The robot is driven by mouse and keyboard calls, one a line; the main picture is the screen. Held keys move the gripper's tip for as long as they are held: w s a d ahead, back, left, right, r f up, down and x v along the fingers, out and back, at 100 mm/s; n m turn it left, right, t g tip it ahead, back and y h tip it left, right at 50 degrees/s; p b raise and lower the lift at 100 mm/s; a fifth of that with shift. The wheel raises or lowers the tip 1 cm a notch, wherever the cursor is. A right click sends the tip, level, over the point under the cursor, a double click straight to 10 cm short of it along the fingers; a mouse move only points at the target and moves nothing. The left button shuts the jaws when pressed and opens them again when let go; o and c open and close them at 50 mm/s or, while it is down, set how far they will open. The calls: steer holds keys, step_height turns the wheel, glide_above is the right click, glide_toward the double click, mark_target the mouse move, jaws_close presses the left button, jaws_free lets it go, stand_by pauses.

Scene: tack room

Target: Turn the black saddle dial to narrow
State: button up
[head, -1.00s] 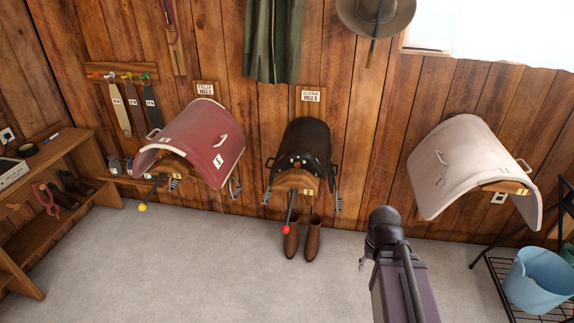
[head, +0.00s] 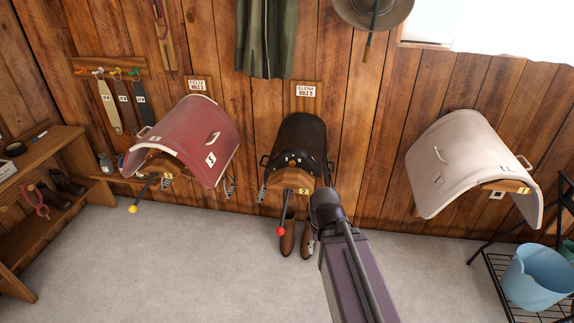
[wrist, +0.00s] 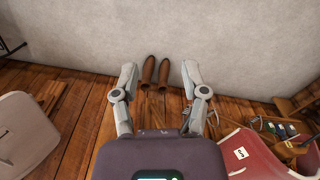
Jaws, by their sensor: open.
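The black saddle (head: 306,135) sits on a wooden wall rack (head: 292,179) in the middle of the head view. Small light and coloured marks (head: 291,160) show on its front edge; the dial's setting is too small to read. A rod with a red ball (head: 281,231) hangs below the front. My gripper shows in the wrist view (wrist: 158,70) with its two fingers wide apart and nothing between them. In the head view my arm hides most of it, just right of and below the saddle. The black saddle cannot be made out in the wrist view.
Brown boots (head: 288,240) stand on the floor below the saddle. A red saddle (head: 195,140) with a yellow-ball rod (head: 133,209) is left, a cream saddle (head: 460,165) right. A blue bucket (head: 538,278) stands at the right. The floor in front is clear.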

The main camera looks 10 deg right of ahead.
steer(key=shift+a, duration=0.3)
steer(key=shift+o, duration=1.2)
steer(key=w+d+f+m+t+h+b, duration=0.1)
steer(key=w+d+f+t+h+b, duration=0.1)
steer(key=w+t+b, duration=0.3)
steer(key=w+d+f+t+h+b, duration=0.1)
steer(key=w+h+b, duration=0.2)
steer(key=w, duration=0.5)
steer(key=w+d+f+m+t+h+b, duration=0.1)
steer(key=w+d+f+t+h+b, duration=0.1)
steer(key=w+b, duration=0.35)
steer(key=w+a+n+t+b, duration=0.1)
steer(key=w+a+t+b, duration=0.1)
steer(key=w+a+t, duration=0.1)
steer(key=w+a+r+n+t+y+b, duration=0.1)
steer(key=w+a+n+t+b, duration=0.1)
steer(key=w, duration=0.3)
steer(key=w+a+r+n+t+b, duration=0.1)
steer(key=w+a+t+b, duration=0.3)
steer(key=a, duration=0.1)
steer(key=shift+w, duration=0.4)
steer(key=shift+w+a+n+y, duration=0.1)
steer(key=shift+a+n+y, duration=0.2)
steer(key=shift+y, duration=0.1)
